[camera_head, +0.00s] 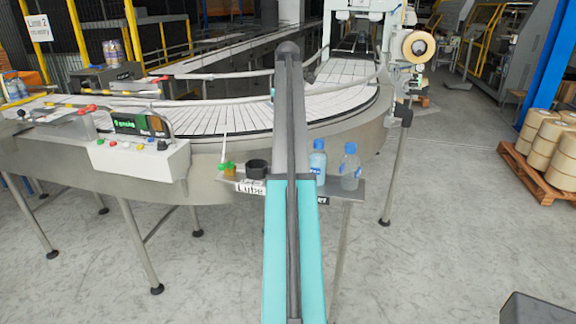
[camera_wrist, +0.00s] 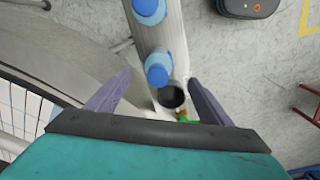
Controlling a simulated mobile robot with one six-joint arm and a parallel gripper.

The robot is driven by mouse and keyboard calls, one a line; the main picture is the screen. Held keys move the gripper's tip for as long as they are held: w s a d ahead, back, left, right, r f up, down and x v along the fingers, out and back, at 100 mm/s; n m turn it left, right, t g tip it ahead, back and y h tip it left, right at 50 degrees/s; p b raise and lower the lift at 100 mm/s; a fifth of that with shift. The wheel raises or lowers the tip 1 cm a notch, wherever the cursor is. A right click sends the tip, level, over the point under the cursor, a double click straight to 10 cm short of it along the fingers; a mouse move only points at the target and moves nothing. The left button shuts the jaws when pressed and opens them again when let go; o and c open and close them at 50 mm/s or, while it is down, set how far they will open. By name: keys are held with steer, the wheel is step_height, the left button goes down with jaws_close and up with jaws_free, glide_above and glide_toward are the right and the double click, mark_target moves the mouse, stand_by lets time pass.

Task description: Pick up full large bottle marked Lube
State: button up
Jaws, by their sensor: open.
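Two bottles with blue caps stand upright on a narrow shelf (camera_head: 338,188) at the conveyor's side. The left bottle (camera_head: 318,168) looks filled with blue liquid; the right one (camera_head: 350,174) looks clear and greyish. Their own labels are too small to read. The word Lube shows on a white sign (camera_head: 250,188) at the shelf's left end. My gripper (camera_wrist: 158,77) is open and empty. In the wrist view, the nearer bottle (camera_wrist: 157,70) appears between the fingertips, below them; the other bottle (camera_wrist: 149,8) is at the top edge. In the head view my arm hides the gripper.
A black cup (camera_head: 257,167) stands on the shelf left of the bottles, beside a small green and yellow item (camera_head: 228,169). A control box (camera_head: 140,158) and the curved conveyor (camera_head: 225,122) lie behind and left.

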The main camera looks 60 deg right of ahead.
steer(key=shift+d+f+p, duration=0.1)
steer(key=shift+f+p, duration=0.7)
steer(key=shift+f, duration=2.25)
steer(key=shift+f, duration=0.2)
steer(key=shift+w+f+p, duration=0.1)
steer(key=shift+f+p, duration=1.2)
steer(key=shift+f, duration=1.1)
steer(key=c, duration=1.4)
steer(key=shift+d, duration=0.1)
steer(key=shift+c, duration=0.6)
steer(key=shift+r, duration=0.15)
